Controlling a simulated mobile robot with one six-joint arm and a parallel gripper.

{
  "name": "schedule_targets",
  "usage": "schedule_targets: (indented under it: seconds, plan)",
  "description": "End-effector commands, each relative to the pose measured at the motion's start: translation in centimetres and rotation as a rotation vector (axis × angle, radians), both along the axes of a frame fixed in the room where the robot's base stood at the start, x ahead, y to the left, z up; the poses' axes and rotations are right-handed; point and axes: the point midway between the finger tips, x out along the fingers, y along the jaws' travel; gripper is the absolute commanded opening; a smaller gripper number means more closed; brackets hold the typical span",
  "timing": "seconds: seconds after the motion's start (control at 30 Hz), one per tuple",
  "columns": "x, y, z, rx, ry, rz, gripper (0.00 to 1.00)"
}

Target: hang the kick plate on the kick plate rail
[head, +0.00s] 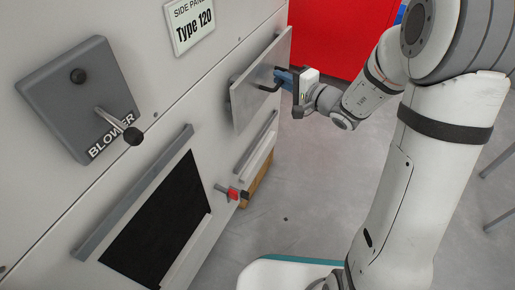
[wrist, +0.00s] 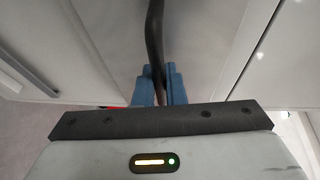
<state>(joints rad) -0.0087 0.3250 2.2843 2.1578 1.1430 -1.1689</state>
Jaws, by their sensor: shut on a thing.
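The kick plate (head: 256,90) is a flat grey metal plate with a black bar handle (head: 265,88). My gripper (head: 284,78) has blue fingers and is shut on the handle, which also shows between the fingers in the wrist view (wrist: 154,50). A grey rail (head: 256,140) is on the panel below the plate. Another grey rail (head: 135,192) runs above a black opening at left. I cannot tell which is the kick plate rail. Whether the plate touches the panel is unclear.
A blower lever (head: 118,123) sticks out from a grey box at upper left. A red surface (head: 335,35) stands behind. The grey floor (head: 300,195) beside the panel is mostly clear.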

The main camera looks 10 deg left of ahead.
Motion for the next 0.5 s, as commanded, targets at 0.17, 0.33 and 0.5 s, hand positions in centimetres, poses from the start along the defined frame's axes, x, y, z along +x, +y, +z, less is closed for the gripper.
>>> schedule_targets:
  seconds: [0.17, 0.33, 0.5]
  plan:
    - [-0.3, -1.0, 0.0, 0.002, -0.003, -0.002, 0.00]
    - [-0.7, -2.1, 0.0, 0.001, -0.004, -0.002, 0.00]
    - [-1.1, -3.1, 0.0, 0.002, -0.003, -0.002, 0.00]
